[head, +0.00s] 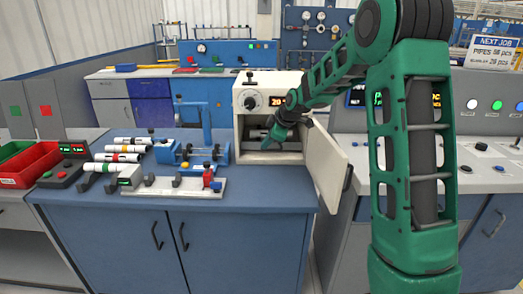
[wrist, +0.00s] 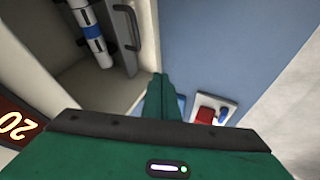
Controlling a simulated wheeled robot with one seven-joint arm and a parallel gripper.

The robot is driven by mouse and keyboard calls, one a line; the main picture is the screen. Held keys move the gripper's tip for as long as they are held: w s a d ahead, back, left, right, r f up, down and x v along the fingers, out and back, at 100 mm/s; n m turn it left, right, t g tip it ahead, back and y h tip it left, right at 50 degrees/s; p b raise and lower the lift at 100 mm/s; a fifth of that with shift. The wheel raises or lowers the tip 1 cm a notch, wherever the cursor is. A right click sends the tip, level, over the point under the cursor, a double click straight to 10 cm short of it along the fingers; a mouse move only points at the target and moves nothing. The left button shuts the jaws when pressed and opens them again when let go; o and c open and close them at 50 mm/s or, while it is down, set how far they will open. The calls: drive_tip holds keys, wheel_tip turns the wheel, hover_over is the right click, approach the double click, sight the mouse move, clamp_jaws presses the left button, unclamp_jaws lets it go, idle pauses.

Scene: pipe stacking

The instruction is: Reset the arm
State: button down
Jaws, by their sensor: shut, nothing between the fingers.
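My green arm reaches in from the right, and my gripper (head: 274,138) is at the open front of the cream box (head: 243,94). In the wrist view the green fingers (wrist: 160,98) are shut together with nothing between them. In the head view my gripper partly hides the inside of the box.
The box door (head: 326,165) stands open to the right, close to my arm. Several white pipes (head: 118,157) lie on a rack at the left of the blue bench (head: 235,185). A blue fixture (head: 193,150) stands mid-bench.

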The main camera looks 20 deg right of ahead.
drive_tip(key=s+d+r+m+g+h, duration=0.1)
drive_tip(key=s+d+m, duration=0.15)
drive_tip(key=s, duration=0.65)
drive_tip(key=s+d+r+m+g+h, duration=0.15)
drive_tip(key=s+m, duration=0.25)
drive_tip(key=s, duration=0.6)
drive_tip(key=s+d+r+m+g, duration=0.2)
drive_tip(key=s+d+m, duration=0.1)
drive_tip(key=s, duration=0.6)
drive_tip(key=s+a+f+m+g, duration=0.1)
drive_tip(key=s+m, duration=0.8)
drive_tip(key=s, duration=1.5)
wheel_tip(320, 180, down, 2)
drive_tip(key=shift+a+g+y, duration=0.15)
drive_tip(key=shift+g+y, duration=0.2)
drive_tip(key=shift+g, duration=0.5)
drive_tip(key=shift+a, duration=0.1)
